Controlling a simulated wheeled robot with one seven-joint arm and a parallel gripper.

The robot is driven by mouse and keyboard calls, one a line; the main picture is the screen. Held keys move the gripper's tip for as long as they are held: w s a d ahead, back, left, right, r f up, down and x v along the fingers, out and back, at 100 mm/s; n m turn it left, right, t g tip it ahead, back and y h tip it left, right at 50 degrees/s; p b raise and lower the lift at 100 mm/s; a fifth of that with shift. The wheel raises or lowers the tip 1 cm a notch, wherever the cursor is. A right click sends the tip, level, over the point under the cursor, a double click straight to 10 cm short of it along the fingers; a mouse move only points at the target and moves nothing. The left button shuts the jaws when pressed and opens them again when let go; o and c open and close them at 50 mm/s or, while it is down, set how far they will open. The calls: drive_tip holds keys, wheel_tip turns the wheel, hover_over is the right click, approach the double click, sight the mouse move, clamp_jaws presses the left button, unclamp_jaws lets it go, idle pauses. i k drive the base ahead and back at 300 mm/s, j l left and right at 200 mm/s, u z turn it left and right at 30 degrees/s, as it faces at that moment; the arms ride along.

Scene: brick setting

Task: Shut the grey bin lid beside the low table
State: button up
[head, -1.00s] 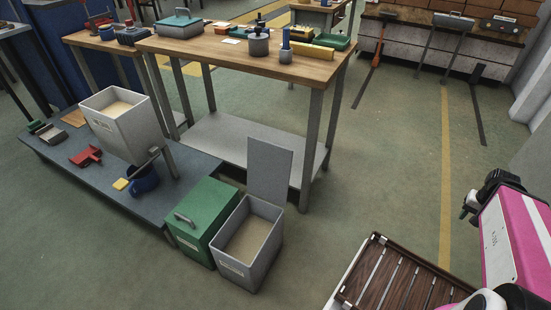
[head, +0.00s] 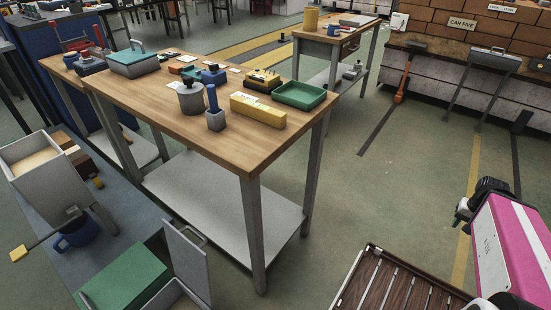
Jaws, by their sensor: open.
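The grey bin (head: 178,299) is at the bottom edge of the head view, left of centre, and only its upper rim shows. Its grey lid (head: 187,262) stands up, open, with a handle at its top. The low table (head: 88,258) is a dark blue-grey platform at the left, beside the bins. A green bin (head: 124,280) with its top closed stands between it and the grey bin. My gripper (head: 463,213) is at the right edge, well away from the lid, open, with nothing seen in it; its fingers are small in view.
A wooden workbench (head: 210,140) with a lower shelf stands right behind the lid, its front leg close by. A large grey box (head: 55,195) and a blue mug (head: 76,236) are on the low table. A slatted wooden tray (head: 400,290) is in front. Floor between is clear.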

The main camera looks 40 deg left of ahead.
sight(189, 261)
drive_tip(key=i+l+u, duration=0.1)
drive_tip(key=i+u, duration=0.35)
drive_tip(key=i+l+u, duration=0.25)
drive_tip(key=i+u, duration=0.2)
drive_tip(key=u, duration=3.1)
drive_tip(key=k+l, duration=0.1)
drive_tip(key=l, duration=0.25)
drive_tip(key=k+l+u, duration=0.1)
drive_tip(key=l, duration=0.2)
drive_tip(key=k+l, duration=0.2)
drive_tip(key=l, duration=0.15)
drive_tip(key=k+l+u, duration=0.1)
drive_tip(key=l, duration=0.25)
drive_tip(key=i+j, duration=0.15)
drive_tip(key=j, duration=0.15)
drive_tip(key=i+j, duration=0.1)
drive_tip(key=j, duration=0.2)
